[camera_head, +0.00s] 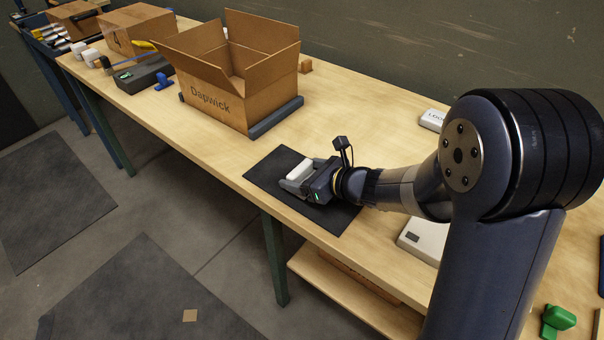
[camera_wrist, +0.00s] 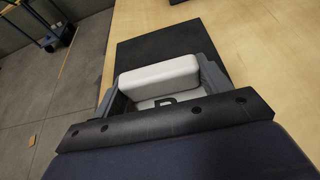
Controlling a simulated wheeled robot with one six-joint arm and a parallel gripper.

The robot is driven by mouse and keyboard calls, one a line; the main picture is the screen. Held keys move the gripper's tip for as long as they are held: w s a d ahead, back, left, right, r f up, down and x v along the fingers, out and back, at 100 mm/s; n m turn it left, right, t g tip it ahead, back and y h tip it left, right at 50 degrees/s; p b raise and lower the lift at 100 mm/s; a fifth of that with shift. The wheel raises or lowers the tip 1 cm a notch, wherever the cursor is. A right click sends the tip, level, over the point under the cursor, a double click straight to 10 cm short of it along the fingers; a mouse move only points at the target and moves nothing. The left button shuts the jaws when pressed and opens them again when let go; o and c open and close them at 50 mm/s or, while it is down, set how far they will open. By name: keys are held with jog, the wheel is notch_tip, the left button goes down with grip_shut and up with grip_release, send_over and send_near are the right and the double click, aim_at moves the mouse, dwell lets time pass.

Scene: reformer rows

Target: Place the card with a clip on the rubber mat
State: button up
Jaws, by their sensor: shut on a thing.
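The card with a clip (camera_wrist: 160,78) shows in the wrist view as a white rounded bar over a white face with a dark marking, partly hidden by my gripper. It also shows in the head view (camera_head: 300,169). My gripper (camera_head: 297,177) is shut on it, with one grey finger on each side in the wrist view (camera_wrist: 160,85). The black rubber mat (camera_head: 268,167) lies flat on the wooden bench. The card and my gripper are low over the mat; I cannot tell whether the card touches it.
An open carton marked Dapwick (camera_head: 210,103) stands on the bench beyond the mat. A small brown block (camera_head: 305,66) sits behind it. A white box (camera_head: 432,120) and a pale device (camera_head: 424,240) lie near my arm. The bench's front edge is close to the mat.

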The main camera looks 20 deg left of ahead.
jog(key=shift+f, duration=0.15)
jog(key=o, duration=1)
jog(key=shift+c, duration=0.2)
jog(key=shift+r, duration=0.25)
jog(key=p+v, duration=0.1)
jog(key=v, duration=1.1)
jog(key=shift+a, duration=0.1)
